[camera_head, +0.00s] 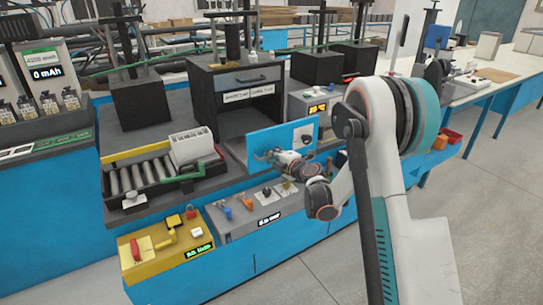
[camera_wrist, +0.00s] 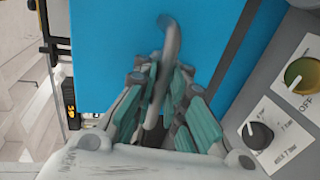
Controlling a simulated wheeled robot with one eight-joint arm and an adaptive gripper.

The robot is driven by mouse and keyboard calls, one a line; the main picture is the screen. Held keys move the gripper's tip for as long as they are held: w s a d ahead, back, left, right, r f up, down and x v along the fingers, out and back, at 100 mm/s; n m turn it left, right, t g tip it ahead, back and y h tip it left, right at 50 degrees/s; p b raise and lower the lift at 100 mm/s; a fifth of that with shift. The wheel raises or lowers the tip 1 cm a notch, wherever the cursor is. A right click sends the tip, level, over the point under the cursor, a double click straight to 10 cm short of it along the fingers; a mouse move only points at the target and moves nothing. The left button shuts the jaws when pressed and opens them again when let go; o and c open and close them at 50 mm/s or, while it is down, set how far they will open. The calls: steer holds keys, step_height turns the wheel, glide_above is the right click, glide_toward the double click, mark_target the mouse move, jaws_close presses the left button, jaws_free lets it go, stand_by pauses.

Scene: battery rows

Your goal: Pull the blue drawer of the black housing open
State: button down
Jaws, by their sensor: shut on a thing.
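The black housing (camera_head: 205,95) stands on the bench, with a grey upper drawer front and a dark opening below. The blue drawer (camera_head: 283,135) sits low in front of that opening, its front panel out ahead of the housing's face, so it stands at least partly open. Its blue front also fills the top of the wrist view (camera_wrist: 110,45). My gripper (camera_head: 272,156) is at the blue front. In the wrist view its teal-padded fingers (camera_wrist: 160,85) are shut on the drawer's grey curved handle (camera_wrist: 171,42).
A tray of metal cylinders (camera_head: 140,178) stands left of the drawer. A grey panel with knobs (camera_head: 262,213) and a yellow box with a red switch (camera_head: 165,245) lie along the front edge. A grey box with a display (camera_head: 313,106) stands right of the housing.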

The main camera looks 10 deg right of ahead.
steer(key=c, duration=1.7)
jaws_free()
steer(key=shift+o, duration=0.2)
steer(key=v, duration=1.2)
steer(key=shift+r, duration=0.1)
